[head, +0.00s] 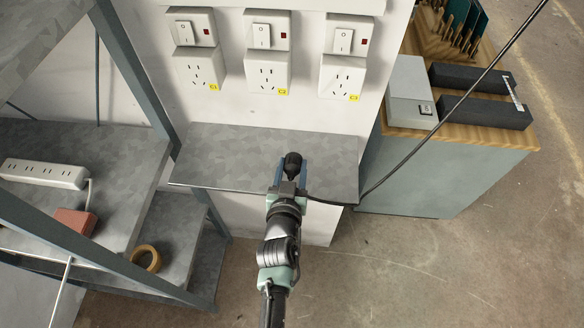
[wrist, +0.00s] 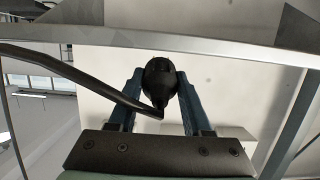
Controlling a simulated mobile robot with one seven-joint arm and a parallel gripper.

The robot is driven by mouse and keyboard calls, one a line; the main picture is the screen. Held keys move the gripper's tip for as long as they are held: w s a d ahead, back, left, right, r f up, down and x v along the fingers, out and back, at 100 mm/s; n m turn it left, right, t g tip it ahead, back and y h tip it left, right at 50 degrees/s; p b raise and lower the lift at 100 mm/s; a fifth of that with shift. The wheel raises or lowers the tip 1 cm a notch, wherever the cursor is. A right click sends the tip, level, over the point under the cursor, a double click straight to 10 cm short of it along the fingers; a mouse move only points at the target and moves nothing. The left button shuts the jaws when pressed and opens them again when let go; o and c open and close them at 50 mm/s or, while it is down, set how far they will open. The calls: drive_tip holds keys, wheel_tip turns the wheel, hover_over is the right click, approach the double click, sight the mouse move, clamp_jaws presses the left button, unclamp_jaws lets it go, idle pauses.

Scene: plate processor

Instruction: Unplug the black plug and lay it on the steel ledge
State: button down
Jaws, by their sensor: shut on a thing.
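The black plug (head: 293,163) is in my gripper (head: 291,172), between its two blue fingers, out of any socket. In the wrist view the plug (wrist: 160,80) sits between the fingertips (wrist: 160,88), its black cable (wrist: 85,70) running off to the left. The steel ledge (head: 225,155) is a grey mottled shelf below the sockets. In the head view the plug overlaps the ledge's front middle part. I cannot tell whether it touches the ledge. The ledge's edge (wrist: 215,48) crosses the top of the wrist view.
Sockets C1 (head: 198,72), C2 (head: 268,72) and C3 (head: 342,76) are empty on the white panel. The cable (head: 440,122) hangs at the right. The ledge surface is bare. A frame post (head: 135,75) stands left, a wooden-topped cabinet (head: 450,140) right.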

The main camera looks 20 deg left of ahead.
drive_tip(key=shift+c, duration=1.3)
unclamp_jaws()
drive_tip(key=shift+s, duration=0.1)
drive_tip(key=b+v, duration=0.1)
drive_tip(key=v, duration=1.2)
drive_tip(key=shift+b, duration=0.4)
